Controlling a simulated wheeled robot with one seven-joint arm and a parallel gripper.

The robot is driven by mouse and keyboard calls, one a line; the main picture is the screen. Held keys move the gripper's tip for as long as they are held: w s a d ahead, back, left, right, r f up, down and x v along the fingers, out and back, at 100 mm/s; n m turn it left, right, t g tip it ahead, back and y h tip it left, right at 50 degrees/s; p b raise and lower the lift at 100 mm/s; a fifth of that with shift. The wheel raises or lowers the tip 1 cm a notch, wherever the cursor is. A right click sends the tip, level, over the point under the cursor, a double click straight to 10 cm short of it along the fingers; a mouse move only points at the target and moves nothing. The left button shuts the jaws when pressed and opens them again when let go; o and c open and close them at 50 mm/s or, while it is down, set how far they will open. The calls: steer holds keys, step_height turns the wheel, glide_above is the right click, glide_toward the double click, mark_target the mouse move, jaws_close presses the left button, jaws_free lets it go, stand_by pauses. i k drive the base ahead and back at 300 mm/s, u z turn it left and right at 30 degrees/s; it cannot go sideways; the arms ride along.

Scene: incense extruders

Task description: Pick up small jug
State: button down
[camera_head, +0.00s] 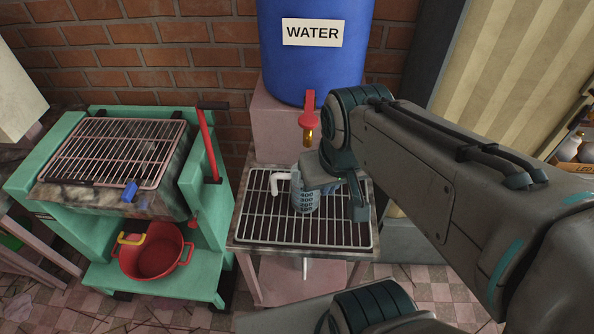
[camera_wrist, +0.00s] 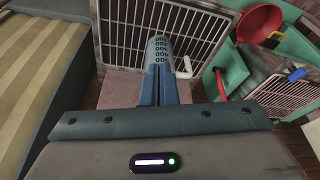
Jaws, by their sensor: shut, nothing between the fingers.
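The small jug (camera_head: 306,201) is a grey-blue measuring jug with dark number marks and a white handle on its left. It stands on the wire rack (camera_head: 262,222) below the water barrel's tap. In the wrist view the jug (camera_wrist: 159,47) lies just beyond my fingertips. My gripper (camera_head: 318,178) is at the jug's upper right side and hides part of its rim. In the wrist view its blue fingers (camera_wrist: 158,70) are together with nothing between them. I cannot tell whether they touch the jug.
A blue barrel (camera_head: 315,70) labelled WATER, with a red tap (camera_head: 308,121), stands close behind the jug. To the left is a green stand (camera_head: 205,190) with a grill rack (camera_head: 110,152) and a red pot (camera_head: 152,258). A brick wall closes the back.

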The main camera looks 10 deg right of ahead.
mark_target(303, 202)
steer(key=k, duration=0.5)
steer(key=u, duration=2.55)
steer(key=i, duration=2.05)
steer(key=z, duration=3.45)
steer(key=i, duration=0.5)
